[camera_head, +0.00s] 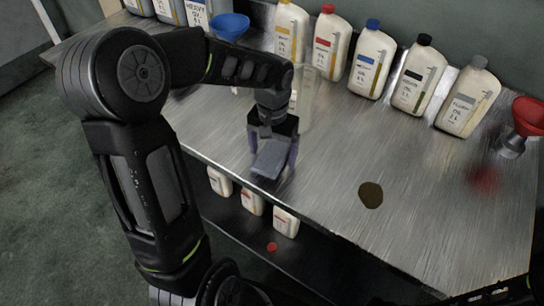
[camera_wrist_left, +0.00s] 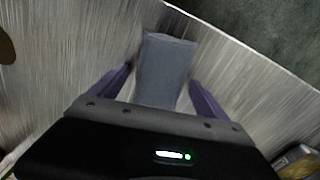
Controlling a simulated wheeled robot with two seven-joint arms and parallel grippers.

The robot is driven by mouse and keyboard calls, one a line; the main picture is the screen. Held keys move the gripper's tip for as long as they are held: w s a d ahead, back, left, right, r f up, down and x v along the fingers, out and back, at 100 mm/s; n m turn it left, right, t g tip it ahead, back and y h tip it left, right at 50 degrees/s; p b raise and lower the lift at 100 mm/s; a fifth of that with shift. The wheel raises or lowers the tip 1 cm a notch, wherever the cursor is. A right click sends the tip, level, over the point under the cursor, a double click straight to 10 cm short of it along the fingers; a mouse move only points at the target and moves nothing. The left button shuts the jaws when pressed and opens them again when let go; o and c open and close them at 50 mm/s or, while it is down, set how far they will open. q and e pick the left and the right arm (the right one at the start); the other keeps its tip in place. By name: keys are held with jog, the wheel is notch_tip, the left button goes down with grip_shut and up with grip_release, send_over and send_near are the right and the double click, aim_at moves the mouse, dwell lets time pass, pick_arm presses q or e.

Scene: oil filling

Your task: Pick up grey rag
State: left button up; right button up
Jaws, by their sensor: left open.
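The grey rag (camera_head: 269,160) is a folded blue-grey block lying near the front edge of the metal table (camera_head: 330,170). My left gripper (camera_head: 272,165) is open above it, pointing down, with its purple fingers on either side of the rag. In the left wrist view the rag (camera_wrist_left: 165,68) lies between the two open fingers of the left gripper (camera_wrist_left: 160,80), with a gap to each finger. The rag's near end is hidden behind the gripper body.
Several oil bottles (camera_head: 372,60) stand along the back of the table. A blue funnel (camera_head: 230,26) is at back left and a red funnel (camera_head: 528,115) at right. A dark brown spill (camera_head: 371,195) and a red stain (camera_head: 484,180) mark the table. Small bottles (camera_head: 252,202) stand on a lower shelf.

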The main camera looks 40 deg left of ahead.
aim_at(273, 154)
dwell(0.6)
pick_arm(q)
jog(key=c, duration=1.4)
jog(key=shift+c, duration=0.2)
notch_tip(273, 154, up, 10)
